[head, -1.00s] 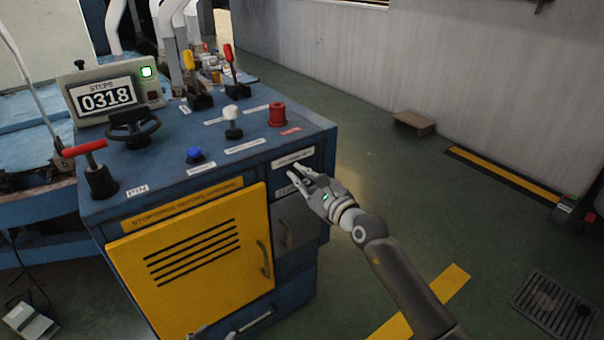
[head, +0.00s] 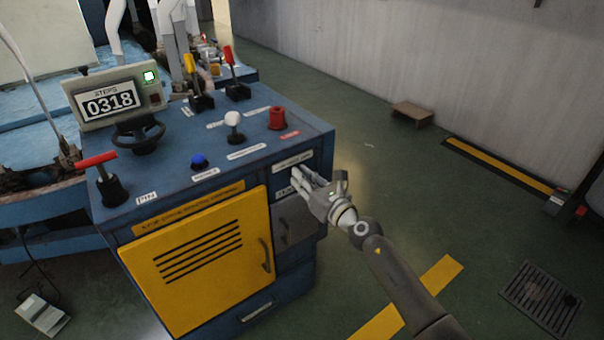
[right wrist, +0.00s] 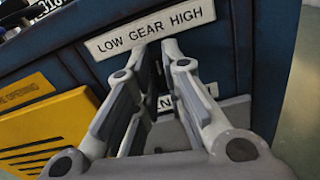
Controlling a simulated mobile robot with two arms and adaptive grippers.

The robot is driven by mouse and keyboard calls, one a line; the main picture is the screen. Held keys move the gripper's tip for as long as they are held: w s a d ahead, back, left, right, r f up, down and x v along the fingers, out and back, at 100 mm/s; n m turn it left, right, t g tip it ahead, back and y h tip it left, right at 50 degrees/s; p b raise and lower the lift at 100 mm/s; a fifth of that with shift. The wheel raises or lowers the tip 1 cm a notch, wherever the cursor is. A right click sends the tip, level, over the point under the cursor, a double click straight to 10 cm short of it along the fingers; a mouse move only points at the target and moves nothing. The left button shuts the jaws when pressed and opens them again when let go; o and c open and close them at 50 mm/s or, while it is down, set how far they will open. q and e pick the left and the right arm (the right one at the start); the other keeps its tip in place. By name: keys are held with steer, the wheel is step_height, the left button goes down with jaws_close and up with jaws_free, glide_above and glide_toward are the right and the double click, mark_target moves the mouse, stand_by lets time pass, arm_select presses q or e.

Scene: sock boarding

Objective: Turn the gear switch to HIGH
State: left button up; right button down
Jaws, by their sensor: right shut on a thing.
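The front panel of the blue cabinet (head: 233,143) carries a white label (right wrist: 151,28) reading LOW GEAR HIGH in the right wrist view. My right gripper (head: 297,176) reaches the cabinet's front right side just below this label (head: 293,161). In the right wrist view its two fingers (right wrist: 157,62) point at the panel under the words. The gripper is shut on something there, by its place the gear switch. The switch itself is hidden by the fingers, so its setting cannot be read. My left gripper is not in view.
On the cabinet top are a white knob (head: 233,120), a red knob (head: 277,118), a blue button (head: 199,161), a black handwheel (head: 138,134) and a red T-handle (head: 97,160). A yellow vented door (head: 205,265) is left of my right gripper.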

arm_select(q)
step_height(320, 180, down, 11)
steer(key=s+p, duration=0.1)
steer(key=p, duration=0.1)
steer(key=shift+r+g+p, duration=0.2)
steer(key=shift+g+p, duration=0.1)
steer(key=shift+p, duration=0.05)
arm_select(e)
steer(key=shift+w+d+f+m, duration=0.1)
steer(key=shift+m, duration=1.8)
steer(key=shift+d+f+m, duration=0.1)
steer(key=shift+m, duration=1.8)
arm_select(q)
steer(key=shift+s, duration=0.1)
arm_select(e)
steer(key=c, duration=1.5)
jaws_free()
steer(key=v, duration=1.2)
